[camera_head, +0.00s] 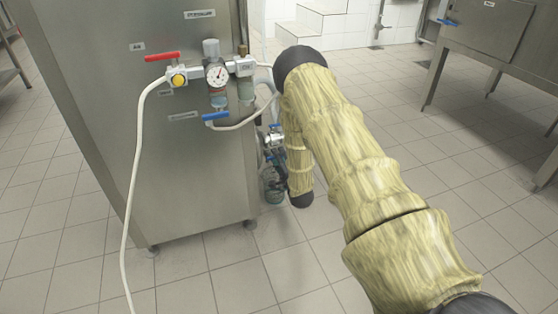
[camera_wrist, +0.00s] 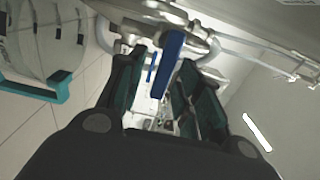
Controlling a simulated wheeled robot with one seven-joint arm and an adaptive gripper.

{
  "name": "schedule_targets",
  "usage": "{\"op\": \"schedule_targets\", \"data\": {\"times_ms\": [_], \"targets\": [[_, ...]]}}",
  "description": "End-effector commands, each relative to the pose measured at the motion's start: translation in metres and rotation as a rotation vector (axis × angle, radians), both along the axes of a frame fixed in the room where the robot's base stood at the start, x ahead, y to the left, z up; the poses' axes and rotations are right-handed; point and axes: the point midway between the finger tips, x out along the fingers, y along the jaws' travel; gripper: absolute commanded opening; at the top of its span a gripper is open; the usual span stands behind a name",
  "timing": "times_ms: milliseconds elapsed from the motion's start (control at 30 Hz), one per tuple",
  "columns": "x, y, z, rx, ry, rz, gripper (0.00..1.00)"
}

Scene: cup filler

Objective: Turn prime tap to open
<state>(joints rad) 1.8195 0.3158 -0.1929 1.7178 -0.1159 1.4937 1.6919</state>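My gripper (camera_wrist: 163,72) is open in the wrist view, with dark green-black fingers on either side of a blue lever handle (camera_wrist: 168,62). The handle shows between the fingers and belongs to a tap on metal pipework; I cannot tell whether a finger touches it. A second small blue lever (camera_wrist: 152,68) shows further off. In the head view, valves and fittings (camera_head: 274,140) sit beside the steel cabinet's right edge, next to my forearm. My gripper is hard to make out there. No readable label shows which tap is the prime tap.
The steel cabinet (camera_head: 190,200) carries a red lever (camera_head: 162,57), a yellow knob (camera_head: 178,80), a gauge (camera_head: 217,74) and a blue lever (camera_head: 215,116). A white hose (camera_head: 133,180) hangs at left. The tiled floor between is clear.

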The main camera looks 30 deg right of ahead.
Motion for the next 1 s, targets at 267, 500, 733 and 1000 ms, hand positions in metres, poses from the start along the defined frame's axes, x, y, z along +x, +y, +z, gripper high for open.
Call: {"op": "schedule_targets", "data": {"times_ms": [267,500,733,1000], "targets": [[0.0054,-0.0015,0.0007,0.000,0.000,0.000,0.35],[0.0050,-0.0016,0.0005,0.000,0.000,0.000,0.13],[0.0047,-0.0017,0.0003,0.000,0.000,0.000,0.00],[0.0044,-0.0018,0.0036,-0.042,0.011,-0.001,0.00]]}}
